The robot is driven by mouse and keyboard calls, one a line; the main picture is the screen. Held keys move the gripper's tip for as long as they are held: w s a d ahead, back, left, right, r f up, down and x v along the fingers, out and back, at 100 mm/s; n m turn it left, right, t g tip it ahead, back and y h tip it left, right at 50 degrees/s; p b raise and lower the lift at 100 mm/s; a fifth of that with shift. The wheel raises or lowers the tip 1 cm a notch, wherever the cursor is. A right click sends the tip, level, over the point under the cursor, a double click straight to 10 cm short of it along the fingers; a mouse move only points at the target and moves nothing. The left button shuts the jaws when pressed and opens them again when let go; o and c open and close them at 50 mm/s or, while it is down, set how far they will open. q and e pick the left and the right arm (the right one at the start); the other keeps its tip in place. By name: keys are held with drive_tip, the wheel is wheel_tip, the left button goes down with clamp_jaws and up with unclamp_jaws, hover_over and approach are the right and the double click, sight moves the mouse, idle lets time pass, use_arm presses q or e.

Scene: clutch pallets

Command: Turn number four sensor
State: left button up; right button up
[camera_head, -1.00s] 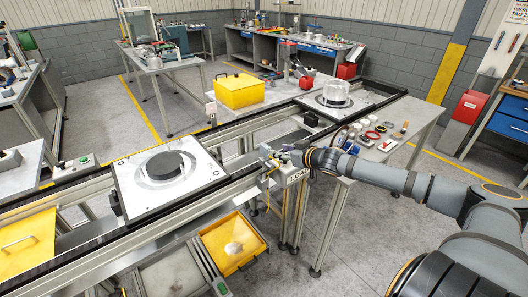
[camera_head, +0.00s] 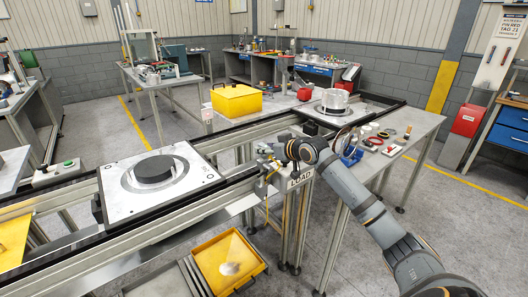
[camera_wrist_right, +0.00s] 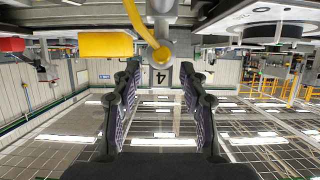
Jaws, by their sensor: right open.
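The number four sensor (camera_wrist_right: 160,52) is a grey cylindrical body with a yellow cable, above a plate marked "4" in the right wrist view. My right gripper (camera_wrist_right: 160,85) is open, its two dark fingers on either side of the "4" plate in that view, with nothing held between them. I cannot tell its exact distance from the sensor. In the head view my right gripper (camera_head: 272,168) is at the conveyor's near rail, left of the "LOAD" sign (camera_head: 300,178); the sensor there is too small to tell apart. My left gripper is not in view.
A pallet with a black disc (camera_head: 153,170) sits on the conveyor at left. A yellow box (camera_head: 237,100) stands behind the rail. A side table (camera_head: 385,155) holds small parts. A yellow tray (camera_head: 229,262) lies below.

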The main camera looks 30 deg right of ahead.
drive_tip(key=shift+x, duration=0.95)
drive_tip(key=shift+c, duration=0.5)
clamp_jaws()
drive_tip(key=shift+a+r+h+p, duration=0.15)
drive_tip(key=shift+h+p, duration=0.15)
drive_tip(key=shift+p, duration=0.25)
drive_tip(key=m+h+p, duration=0.1)
drive_tip(key=p, duration=0.1)
drive_tip(key=m+h+p, duration=0.1)
drive_tip(key=m+p, duration=0.1)
drive_tip(key=shift+a+r+h, duration=0.1)
drive_tip(key=shift+a+h, duration=0.1)
drive_tip(key=shift+h, duration=0.2)
drive_tip(key=shift+m+g+h+p, duration=0.4)
drive_tip(key=shift+m+h+p, duration=0.05)
drive_tip(key=shift+m+h, duration=0.7)
drive_tip(key=shift+a+f+m+g+h, duration=0.15)
drive_tip(key=shift+m+g+h, duration=0.1)
drive_tip(key=shift+m+h, duration=0.35)
drive_tip(key=shift+d+f+m+g+h, duration=0.15)
drive_tip(key=shift+m+g+h, duration=0.15)
drive_tip(key=shift+h, duration=0.35)
drive_tip(key=shift+m, duration=0.25)
